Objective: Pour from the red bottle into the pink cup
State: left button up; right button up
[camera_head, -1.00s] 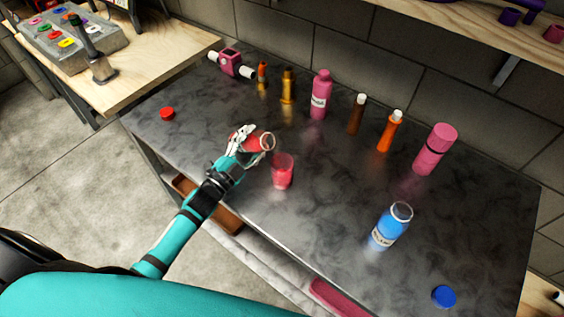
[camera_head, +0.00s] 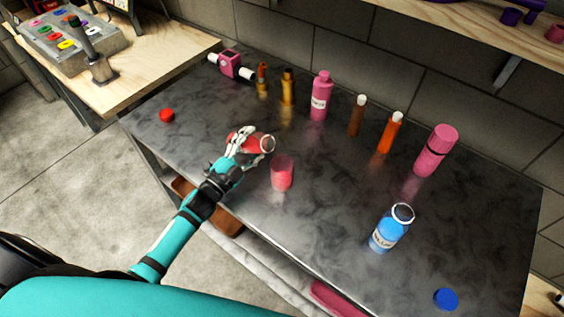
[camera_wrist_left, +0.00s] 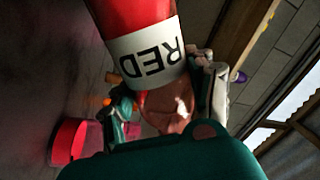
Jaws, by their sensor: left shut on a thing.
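My left gripper (camera_head: 243,146) is shut on the red bottle (camera_head: 250,144) and holds it tipped over above the table, its open mouth toward the right. In the left wrist view the red bottle (camera_wrist_left: 150,40) fills the top centre, its white label reading "RED" upside down. The pink cup (camera_head: 282,173) stands upright on the table just right of and below the bottle's mouth. A red cup-like shape, likely the same cup, shows at the lower left of the wrist view (camera_wrist_left: 70,142). Whether liquid is flowing I cannot tell. My right gripper is not in view.
The dark table (camera_head: 320,225) carries a red cap (camera_head: 166,115), an open blue bottle (camera_head: 390,229) and a blue cap (camera_head: 446,298). A pink bottle (camera_head: 321,96), a pink flask (camera_head: 435,151) and several small orange and brown bottles stand along the back. The front middle is clear.

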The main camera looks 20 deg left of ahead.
pick_arm(q)
jog(key=shift+w+a+r+m+h+b, duration=0.1)
jog(key=shift+a+r+m+h+b, duration=0.15)
jog(key=shift+m, duration=0.55)
dwell(1.3)
jog(key=shift+r+m+h, duration=0.25)
jog(key=shift+r+m, duration=0.45)
jog(key=shift+m, duration=0.3)
dwell(1.5)
jog(key=shift+d+r+m+h, duration=0.2)
jog(key=shift+r+m, duration=0.3)
jog(key=shift+m, duration=0.2)
jog(key=shift+d+r+m+h, duration=0.15)
jog(key=shift+r+m, duration=0.3)
jog(key=shift+m, duration=0.25)
dwell(2.0)
